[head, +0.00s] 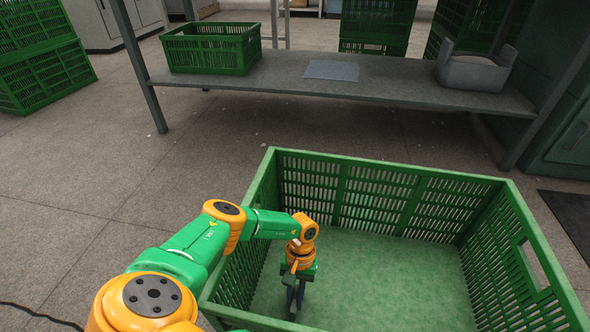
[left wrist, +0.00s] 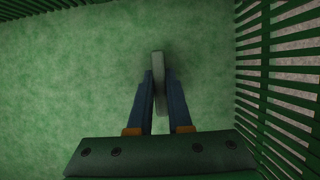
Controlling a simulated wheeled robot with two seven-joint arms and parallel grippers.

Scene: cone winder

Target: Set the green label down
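The green label (left wrist: 158,62) shows in the left wrist view as a thin, grey-green piece seen nearly edge-on. It is between the two blue fingers of my left gripper (left wrist: 159,82), which look closed on its sides. Its far end sticks out past the fingertips. In the head view my left gripper (head: 296,296) points down inside the large green crate (head: 390,170), near its left wall. The label cannot be made out there. A dark shadow lies by the label on the crate floor; whether it touches the floor I cannot tell. My right gripper is not in view.
The crate's slatted walls stand around my left gripper, the left one close. The crate floor to the right is clear. Behind is a grey shelf (head: 395,88) with a small green crate (head: 212,48), a flat grey plate (head: 331,70) and a grey tray (head: 472,74).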

